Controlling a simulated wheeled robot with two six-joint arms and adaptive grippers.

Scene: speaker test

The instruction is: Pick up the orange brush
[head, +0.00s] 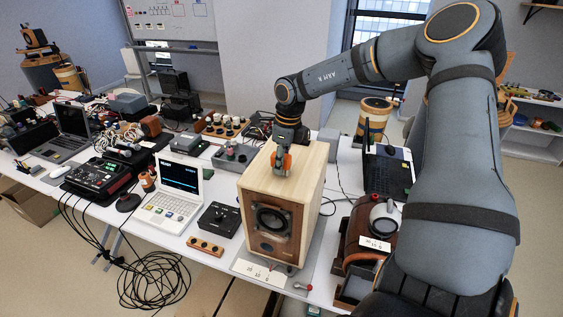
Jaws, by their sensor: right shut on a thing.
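My right gripper (283,152) comes down from above over the top of a wooden speaker box (258,190). It is shut on a small orange thing, which looks like the orange brush (282,162). The brush is at the top of the box; I cannot tell whether it touches the wood. Its lower end and the fingertips are too small to make out clearly. My left gripper is not in view.
A white laptop (178,188) and a black control box (218,217) stand left of the speaker. A dark laptop (388,168) and a brown case with a white and grey round device (384,216) stand right. Cables (155,280) lie coiled on the floor.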

